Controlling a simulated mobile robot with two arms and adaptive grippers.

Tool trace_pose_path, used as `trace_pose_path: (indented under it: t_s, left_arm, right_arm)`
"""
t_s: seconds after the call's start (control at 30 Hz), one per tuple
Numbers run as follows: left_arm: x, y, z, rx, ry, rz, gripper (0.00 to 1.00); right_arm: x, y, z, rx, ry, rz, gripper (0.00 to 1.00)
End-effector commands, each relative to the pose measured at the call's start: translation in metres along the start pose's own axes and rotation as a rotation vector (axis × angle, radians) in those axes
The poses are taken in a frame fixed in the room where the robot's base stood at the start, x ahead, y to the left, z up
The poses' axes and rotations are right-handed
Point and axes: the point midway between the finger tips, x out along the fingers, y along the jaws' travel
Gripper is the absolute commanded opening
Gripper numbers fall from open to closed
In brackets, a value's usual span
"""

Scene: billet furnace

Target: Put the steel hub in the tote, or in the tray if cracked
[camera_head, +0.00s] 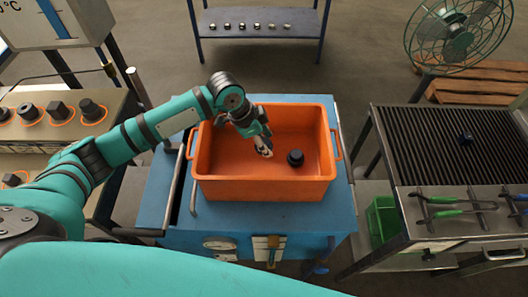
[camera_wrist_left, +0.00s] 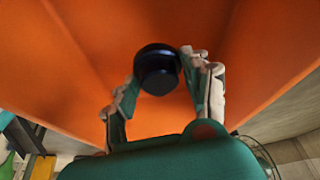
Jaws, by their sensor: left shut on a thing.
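The orange tote (camera_head: 318,187) stands on a blue cart in the middle of the head view. My left gripper (camera_head: 265,149) reaches down into it from the left. A dark, round, stepped hub (camera_head: 295,157) shows inside the tote's outline, just right of the fingertips. In the left wrist view the hub (camera_wrist_left: 156,70) sits between the fingertips of my left gripper (camera_wrist_left: 160,72), which is shut on it, with the orange tote (camera_wrist_left: 245,45) behind. No crack can be made out on the side that shows. My right gripper is out of view.
The blue cart (camera_head: 163,205) carries the tote. At left, a bench holds several dark parts (camera_head: 58,112) on orange rings. At right, a ribbed table (camera_head: 425,165) bears a dark part (camera_head: 466,138) and green-handled tongs (camera_head: 450,213). A green bin (camera_head: 382,218) stands below it.

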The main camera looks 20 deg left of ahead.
Motion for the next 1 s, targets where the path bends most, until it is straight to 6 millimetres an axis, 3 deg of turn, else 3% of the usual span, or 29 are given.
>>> trace_pose_path:
  t_s: [0.2,0.5,0.83,0.87,1.0]
  left_arm:
    - [0.017,0.000,0.006,0.000,0.003,-0.001,0.00]
    - [0.048,0.000,0.019,-0.001,0.001,-0.002,0.00]
    - [0.052,0.000,0.021,0.000,0.003,-0.002,0.00]
    - [0.052,0.000,0.021,0.000,0.000,-0.001,0.50]
    - [0.052,0.000,0.021,0.000,0.000,-0.001,0.69]
  right_arm:
    - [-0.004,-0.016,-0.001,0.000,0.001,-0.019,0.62]
    - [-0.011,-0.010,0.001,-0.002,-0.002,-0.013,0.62]
    - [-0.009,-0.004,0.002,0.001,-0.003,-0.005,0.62]
    - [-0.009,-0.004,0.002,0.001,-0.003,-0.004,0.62]
    - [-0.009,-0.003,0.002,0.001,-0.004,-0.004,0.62]
